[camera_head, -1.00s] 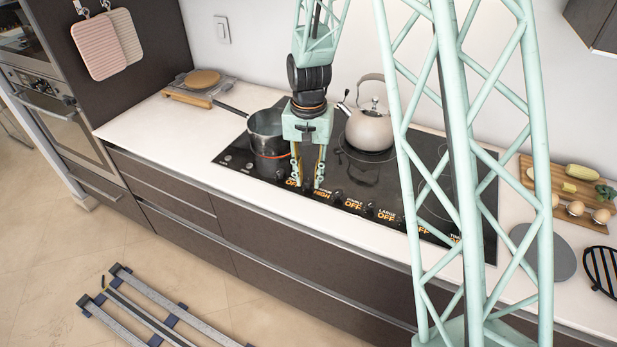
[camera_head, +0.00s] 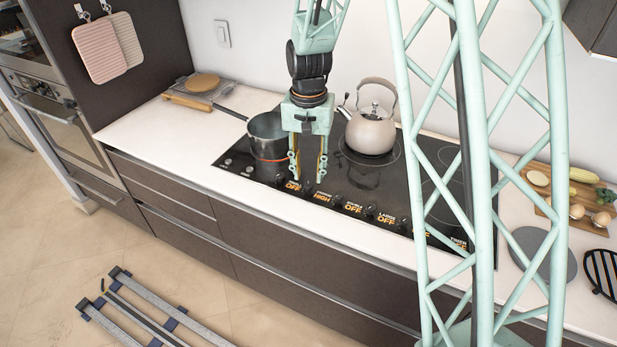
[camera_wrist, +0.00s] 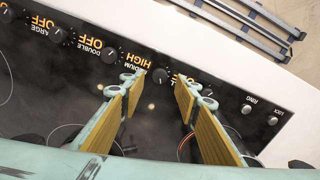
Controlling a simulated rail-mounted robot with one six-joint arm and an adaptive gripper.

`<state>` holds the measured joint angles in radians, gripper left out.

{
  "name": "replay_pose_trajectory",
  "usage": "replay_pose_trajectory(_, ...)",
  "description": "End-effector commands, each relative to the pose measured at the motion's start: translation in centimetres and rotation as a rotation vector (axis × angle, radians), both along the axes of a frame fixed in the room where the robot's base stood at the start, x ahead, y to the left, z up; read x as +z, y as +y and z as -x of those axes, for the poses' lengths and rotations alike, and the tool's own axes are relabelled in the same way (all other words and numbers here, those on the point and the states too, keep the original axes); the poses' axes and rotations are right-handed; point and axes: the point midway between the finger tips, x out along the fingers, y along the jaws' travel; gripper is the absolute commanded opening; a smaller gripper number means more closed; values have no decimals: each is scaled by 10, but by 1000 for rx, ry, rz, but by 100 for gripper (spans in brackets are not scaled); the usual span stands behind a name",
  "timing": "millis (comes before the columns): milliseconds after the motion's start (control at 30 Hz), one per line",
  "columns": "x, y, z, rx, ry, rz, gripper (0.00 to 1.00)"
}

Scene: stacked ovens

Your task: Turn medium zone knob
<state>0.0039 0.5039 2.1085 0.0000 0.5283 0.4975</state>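The medium zone knob (camera_wrist: 160,75) is a dark round knob on the cooktop's front control strip. Its label, MEDIUM HIGH (camera_wrist: 137,64), is lit orange and looks upside down in the wrist view. My gripper (camera_wrist: 159,82) is open, pointing down, with one finger on each side of the knob in that view. The knob shows free in the gap; I see no contact. In the head view, my gripper (camera_head: 308,178) is over the strip near the HIGH label (camera_head: 322,197), its tips just behind the knob row.
Neighbouring double (camera_wrist: 109,54) and large (camera_wrist: 57,33) knobs read OFF. A pot (camera_head: 267,138) stands left of my gripper and a kettle (camera_head: 371,131) behind it to the right. A cutting board with food (camera_head: 540,182) lies at the far right.

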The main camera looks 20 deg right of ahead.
Motion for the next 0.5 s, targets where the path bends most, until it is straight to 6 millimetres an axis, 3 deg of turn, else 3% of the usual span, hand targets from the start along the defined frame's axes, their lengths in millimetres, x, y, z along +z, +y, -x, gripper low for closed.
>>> replay_pose_trajectory(500, 62, 0, 0, 0, -1, 0, 30)
